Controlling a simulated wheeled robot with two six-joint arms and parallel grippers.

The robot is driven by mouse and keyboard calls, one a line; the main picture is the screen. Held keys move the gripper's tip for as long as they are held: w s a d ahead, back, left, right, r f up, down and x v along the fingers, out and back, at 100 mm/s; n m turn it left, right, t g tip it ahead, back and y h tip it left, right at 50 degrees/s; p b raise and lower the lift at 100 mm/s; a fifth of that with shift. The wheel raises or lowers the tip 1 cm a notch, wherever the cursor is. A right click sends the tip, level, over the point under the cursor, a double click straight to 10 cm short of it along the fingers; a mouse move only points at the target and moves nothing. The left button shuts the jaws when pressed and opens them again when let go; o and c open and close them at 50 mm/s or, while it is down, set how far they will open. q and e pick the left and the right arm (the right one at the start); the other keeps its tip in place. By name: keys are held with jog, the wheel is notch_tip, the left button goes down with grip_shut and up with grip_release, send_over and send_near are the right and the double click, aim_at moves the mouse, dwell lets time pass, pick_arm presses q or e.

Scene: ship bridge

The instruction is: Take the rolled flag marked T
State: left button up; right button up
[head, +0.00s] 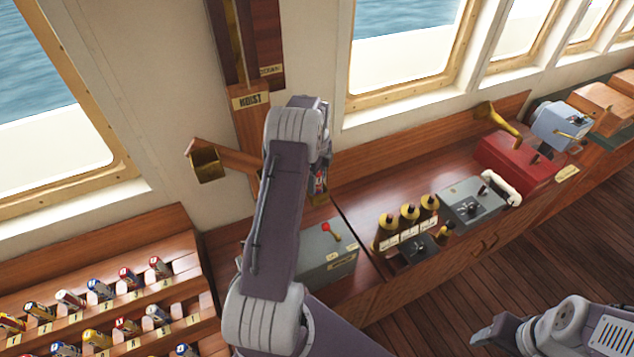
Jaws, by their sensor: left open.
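Rolled flags stand in the slots of a wooden rack (190,245) at lower left, in stepped rows with small labels. One white and red rolled flag (160,267) is at the upper row's right end. The letters are too small to read, so I cannot tell which flag is T. My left arm rises through the middle of the view. My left gripper (319,182) is open, mostly hidden behind its wrist, to the right of the rack and apart from it. A small red and blue patch shows there; I cannot tell what it is. My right gripper (488,335) is at lower right, its jaws unclear.
A wooden post with a HOIST plate (250,99) and a bracket (207,165) stands behind my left arm. A grey box with a red lever (327,233), brass-knobbed controls (409,213) and a red box (520,158) line the console. Open floor (540,260) lies at right.

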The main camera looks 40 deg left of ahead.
pick_arm(q)
grip_shut()
jog(key=shift+r, duration=0.1)
notch_tip(320, 180, up, 10)
jog(key=shift+f+b, duration=0.25)
jog(key=shift+b, duration=0.85)
jog(key=shift+r, duration=0.2)
